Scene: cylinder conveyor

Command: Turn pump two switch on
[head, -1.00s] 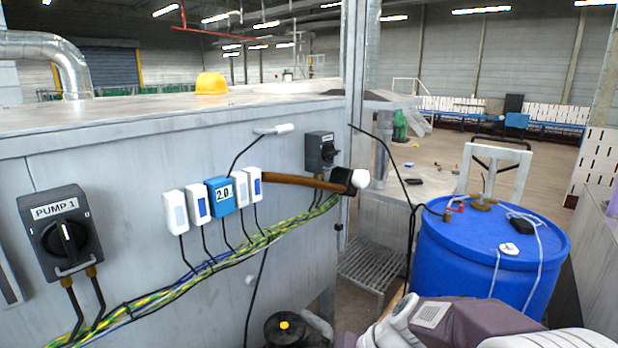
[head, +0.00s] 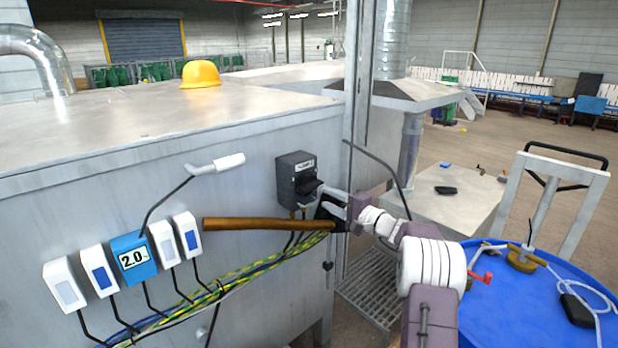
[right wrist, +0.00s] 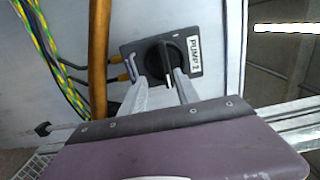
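The pump two switch is a dark grey box (head: 296,172) with a black knob on the grey cabinet's side, near its right end. In the right wrist view the PUMP 2 label (right wrist: 195,57) is readable, beside the round black knob (right wrist: 160,58). My right gripper (head: 326,193) reaches in from the right at the knob. In the right wrist view its two pale fingers (right wrist: 162,86) are apart, with their tips at the knob's near side. Whether they touch it is unclear. The knob's exact angle is hard to read. My left gripper is not in view.
A brown pipe-like bar (head: 265,224) sticks out just below the switch, with yellow-green cables (head: 240,275) beneath it. A metal post (head: 357,110) stands right of the switch. A blue barrel (head: 510,315) is at the lower right. A yellow helmet (head: 200,73) lies on the cabinet.

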